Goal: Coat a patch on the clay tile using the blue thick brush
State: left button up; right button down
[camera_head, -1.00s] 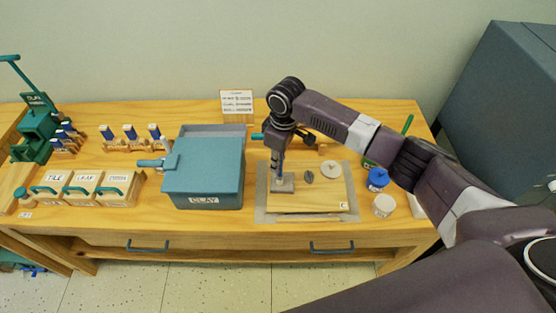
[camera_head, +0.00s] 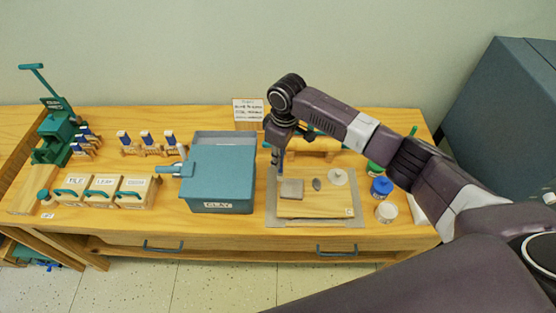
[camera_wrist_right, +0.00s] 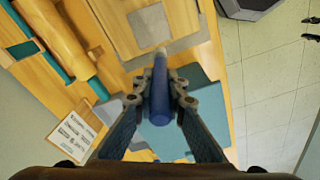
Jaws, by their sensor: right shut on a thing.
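My right gripper (camera_head: 280,160) is shut on the blue thick brush (camera_wrist_right: 160,90). In the right wrist view the blue handle sits between the fingers, and its pale tip points toward the tile. The clay tile is a flat grey square (camera_head: 291,188) on a wooden board (camera_head: 315,207); it also shows in the right wrist view (camera_wrist_right: 148,24). The gripper and brush are above the tile's back left edge, and the tip looks apart from it. I cannot make out a coated patch on the tile. My left gripper is not in view.
A grey leaf-shaped piece (camera_head: 317,184) and a pale disc (camera_head: 338,176) lie right of the tile. A blue jar (camera_head: 381,188) and white jar (camera_head: 386,212) stand further right. The teal clay box (camera_head: 220,180) is close on the left. A rolling pin (camera_wrist_right: 58,38) lies behind.

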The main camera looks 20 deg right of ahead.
jog(key=shift+r, duration=0.7)
jog(key=shift+s+r, duration=0.2)
jog(key=shift+r, duration=0.05)
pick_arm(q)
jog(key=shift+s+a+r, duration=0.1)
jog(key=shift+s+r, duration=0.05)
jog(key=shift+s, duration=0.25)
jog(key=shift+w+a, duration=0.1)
pick_arm(e)
jog(key=shift+w+f, duration=0.1)
jog(key=shift+w, duration=0.1)
jog(key=shift+s, duration=0.1)
